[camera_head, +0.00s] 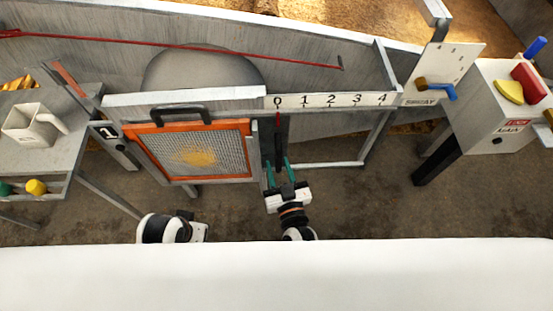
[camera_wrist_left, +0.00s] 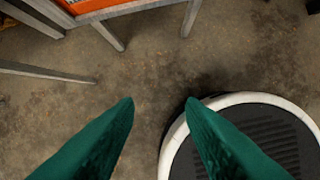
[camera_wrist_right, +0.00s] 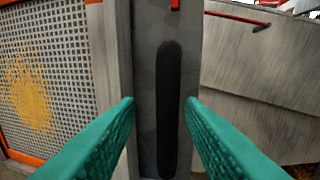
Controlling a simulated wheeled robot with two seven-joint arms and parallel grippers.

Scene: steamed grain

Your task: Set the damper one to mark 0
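The damper one appears to be the grey sliding plate with an upright black handle (camera_head: 282,145) below the number scale (camera_head: 331,100). Its red pointer (camera_head: 278,116) stands under the 0 mark or very close to it. The black handle fills the middle of the right wrist view (camera_wrist_right: 168,110), with the red pointer tip above it. My right gripper (camera_head: 278,163) is open, its green fingers either side of the handle's lower part, with gaps visible; I cannot tell the depth. My left gripper (camera_wrist_left: 160,100) is open and empty over the floor; its fingers are hidden in the head view.
An orange-framed mesh screen (camera_head: 150,133) with yellow grain stands just left of the handle. A plate marked 1 (camera_head: 106,132) is further left. A table with a white mug (camera_head: 30,125) is at far left. A grey box (camera_head: 500,110) with coloured pieces stands at right.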

